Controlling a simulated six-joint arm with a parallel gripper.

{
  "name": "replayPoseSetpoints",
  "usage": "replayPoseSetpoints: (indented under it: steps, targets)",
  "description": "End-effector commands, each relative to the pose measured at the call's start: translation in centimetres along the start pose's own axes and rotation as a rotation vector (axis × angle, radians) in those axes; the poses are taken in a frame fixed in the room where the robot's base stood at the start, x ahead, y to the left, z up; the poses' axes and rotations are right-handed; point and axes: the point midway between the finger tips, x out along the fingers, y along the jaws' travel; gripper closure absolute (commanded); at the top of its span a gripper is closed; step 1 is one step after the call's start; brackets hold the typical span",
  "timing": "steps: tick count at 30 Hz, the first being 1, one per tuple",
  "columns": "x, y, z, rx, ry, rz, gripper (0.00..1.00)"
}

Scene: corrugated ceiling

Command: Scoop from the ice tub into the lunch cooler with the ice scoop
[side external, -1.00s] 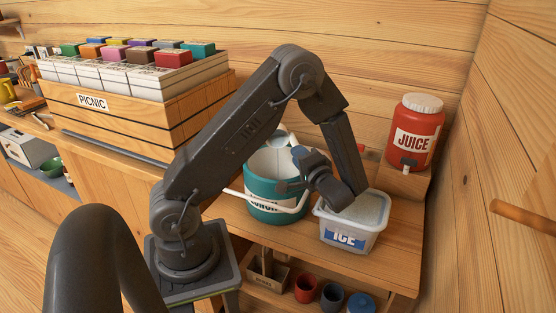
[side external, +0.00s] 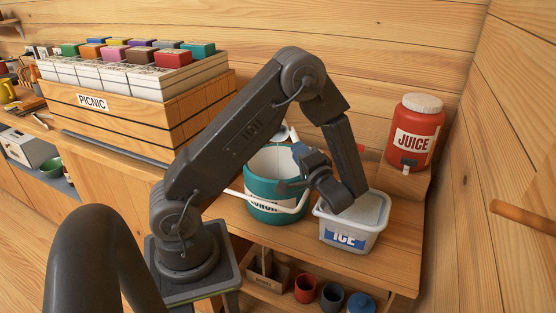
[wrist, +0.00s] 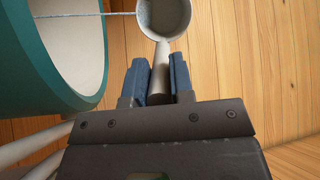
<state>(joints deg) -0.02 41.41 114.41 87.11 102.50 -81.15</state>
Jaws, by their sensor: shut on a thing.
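My gripper (wrist: 160,82) is shut on the handle of the ice scoop (wrist: 164,18), whose round bowl faces the wrist camera. Its contents are hard to make out. In the side view the scoop (side external: 283,133) shows partly behind my arm, near the far rim of the lunch cooler, and my gripper (side external: 299,152) is largely hidden. The teal lunch cooler (side external: 257,186) stands open on the bench; its white inside shows at the left of the wrist view (wrist: 75,40). The white ice tub (side external: 344,239), full of pale ice, stands right of the cooler.
A red juice jug (side external: 416,140) stands at the back right. A wooden picnic crate (side external: 125,115) with several boxes is at the left. Cups (side external: 305,289) sit on the shelf below. Wooden walls close off the back and right.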

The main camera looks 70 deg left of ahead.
Motion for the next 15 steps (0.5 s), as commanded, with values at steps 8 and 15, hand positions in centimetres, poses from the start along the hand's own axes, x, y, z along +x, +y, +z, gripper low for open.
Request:
replayPoseSetpoints:
  steps: [8,15]
  targets:
    - [0.01,-0.36,-0.09,-0.012,0.005,-0.028,1.0]
    - [-0.01,-0.49,-0.17,-0.016,0.007,-0.038,1.0]
